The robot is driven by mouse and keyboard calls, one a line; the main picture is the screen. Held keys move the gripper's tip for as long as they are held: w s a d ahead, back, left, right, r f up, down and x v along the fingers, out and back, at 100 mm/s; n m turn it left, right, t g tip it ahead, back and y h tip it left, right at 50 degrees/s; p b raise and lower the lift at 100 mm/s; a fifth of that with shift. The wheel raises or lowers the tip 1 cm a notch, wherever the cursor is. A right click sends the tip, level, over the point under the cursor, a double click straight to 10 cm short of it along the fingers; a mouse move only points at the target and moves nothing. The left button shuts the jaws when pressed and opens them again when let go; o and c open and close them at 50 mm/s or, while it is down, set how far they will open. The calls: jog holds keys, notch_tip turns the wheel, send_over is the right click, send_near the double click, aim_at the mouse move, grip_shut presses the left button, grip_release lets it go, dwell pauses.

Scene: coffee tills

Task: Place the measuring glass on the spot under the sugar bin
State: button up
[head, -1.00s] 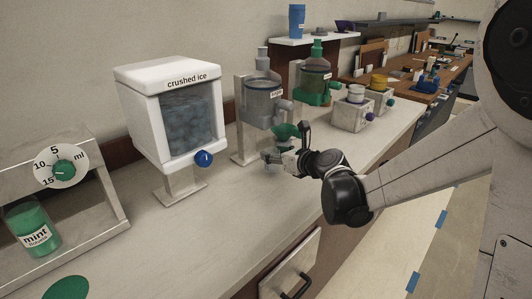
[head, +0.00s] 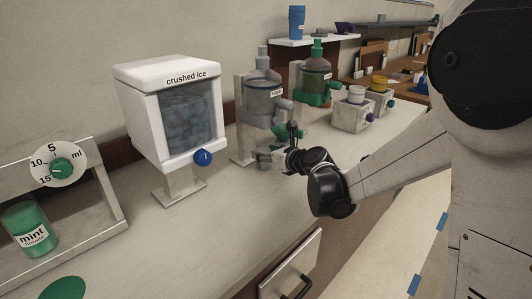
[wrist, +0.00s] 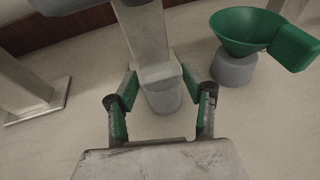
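The sugar bin (head: 263,100), a grey translucent container on a metal stand, is beyond the crushed ice machine in the head view. My gripper (head: 268,157) is low in front of its stand. In the wrist view a grey translucent cup, which looks like the measuring glass (wrist: 163,98), stands upright between the fingers (wrist: 160,73). The fingers lean inward, with their tips at the sides of its upper part. The stand's upright (wrist: 148,38) is directly behind the glass. The spot under the bin cannot be made out. I cannot tell whether the glass touches the counter.
A green funnel (wrist: 246,32) over a grey cylinder (wrist: 234,68) is close on the right in the wrist view. The crushed ice machine (head: 180,115) is to the left. A green-based dispenser (head: 315,75) is beyond the sugar bin. The front counter (head: 225,205) is clear.

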jog(key=shift+o, duration=1.3)
jog(key=shift+r, duration=0.2)
jog(key=shift+s+d+r, duration=0.15)
jog(key=shift+s+d, duration=0.05)
jog(key=p+v, duration=0.2)
jog(key=v, duration=0.9)
jog(key=shift+s, duration=0.25)
jog(key=s+d+n+g+h, duration=0.2)
jog(key=s+d+n+h, duration=0.2)
jog(key=s+n, duration=1)
jog(key=s+d+n+g+h, duration=0.2)
jog(key=s+d+n+h, duration=0.2)
jog(key=s+d+n, duration=0.7)
jog(key=s+n, duration=0.3)
jog(key=s, duration=0.1)
jog(key=shift+s+d+n+g+h, duration=0.15)
jog(key=shift+s+n+g+h, duration=0.15)
jog(key=shift+n+g, duration=0.1)
